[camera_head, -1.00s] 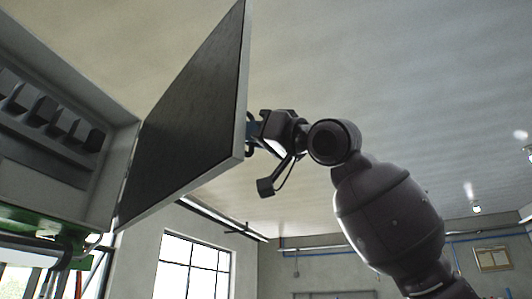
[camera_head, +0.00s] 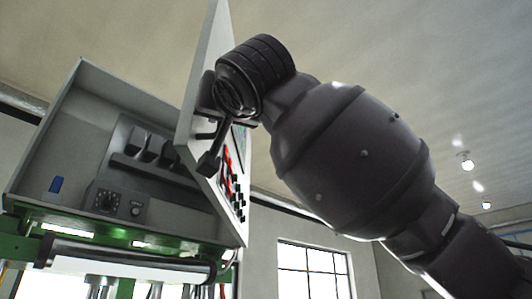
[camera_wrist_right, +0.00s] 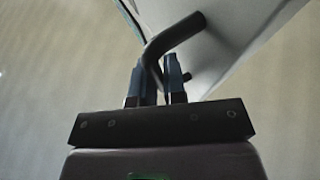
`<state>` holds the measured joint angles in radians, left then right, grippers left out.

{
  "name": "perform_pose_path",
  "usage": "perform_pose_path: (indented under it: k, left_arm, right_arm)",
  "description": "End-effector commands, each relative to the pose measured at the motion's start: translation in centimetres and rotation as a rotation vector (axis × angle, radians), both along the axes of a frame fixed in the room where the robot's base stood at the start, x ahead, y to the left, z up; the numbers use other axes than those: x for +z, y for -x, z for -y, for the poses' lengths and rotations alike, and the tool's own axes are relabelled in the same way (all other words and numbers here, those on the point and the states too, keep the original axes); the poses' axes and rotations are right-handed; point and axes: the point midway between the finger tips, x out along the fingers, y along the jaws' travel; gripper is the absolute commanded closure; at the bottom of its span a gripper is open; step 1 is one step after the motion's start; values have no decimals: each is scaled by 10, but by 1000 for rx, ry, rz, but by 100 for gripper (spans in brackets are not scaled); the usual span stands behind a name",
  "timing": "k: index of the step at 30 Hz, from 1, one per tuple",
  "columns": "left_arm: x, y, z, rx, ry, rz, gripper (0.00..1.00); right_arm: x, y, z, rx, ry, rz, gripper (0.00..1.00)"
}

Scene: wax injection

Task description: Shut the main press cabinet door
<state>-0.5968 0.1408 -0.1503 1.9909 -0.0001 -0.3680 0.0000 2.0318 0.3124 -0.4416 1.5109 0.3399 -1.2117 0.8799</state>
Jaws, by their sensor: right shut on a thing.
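The main press cabinet (camera_head: 68,125) is at the left of the head view, its inside still exposed. Its door (camera_head: 213,50) stands partly open at the cabinet's right side, seen at a steep angle. The door's outer face carries red and black controls (camera_head: 236,185). In the right wrist view, my right gripper (camera_wrist_right: 160,78) is shut on a dark bent door handle (camera_wrist_right: 180,34), with the pale door (camera_wrist_right: 225,45) behind it. In the head view my wrist hides most of that grip. My left gripper is not in view.
Inside the cabinet are a dark unit with a dial (camera_head: 105,200) and a small blue part (camera_head: 56,184). A green frame (camera_head: 40,250) with a pale roller lies below. A window (camera_head: 312,270) is behind; the space at the right is open.

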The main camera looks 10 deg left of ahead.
Motion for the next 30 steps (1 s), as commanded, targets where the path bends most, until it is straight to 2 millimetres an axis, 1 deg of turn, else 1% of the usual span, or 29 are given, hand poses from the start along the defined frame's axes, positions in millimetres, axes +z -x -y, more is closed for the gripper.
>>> perform_pose_path:
  k: [1,3,6,9,15,26,27,30]
  left_arm:
    - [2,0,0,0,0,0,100]
    - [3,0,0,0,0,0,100]
    - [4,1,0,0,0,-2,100]
    - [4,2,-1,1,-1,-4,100]
    - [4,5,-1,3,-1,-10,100]
    - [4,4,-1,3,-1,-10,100]
    - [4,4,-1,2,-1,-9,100]
    - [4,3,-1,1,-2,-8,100]
  right_arm:
    - [0,3,-12,-11,3,-1,100]
    - [0,5,-24,-29,4,-2,100]
    - [0,7,-37,-47,3,-2,100]
    - [0,8,-46,-61,3,-2,100]
    - [0,9,-54,-75,1,-3,100]
    - [0,8,-55,-76,0,-3,100]
    - [0,8,-55,-76,0,-3,85]
    - [0,8,-55,-76,0,-3,70]
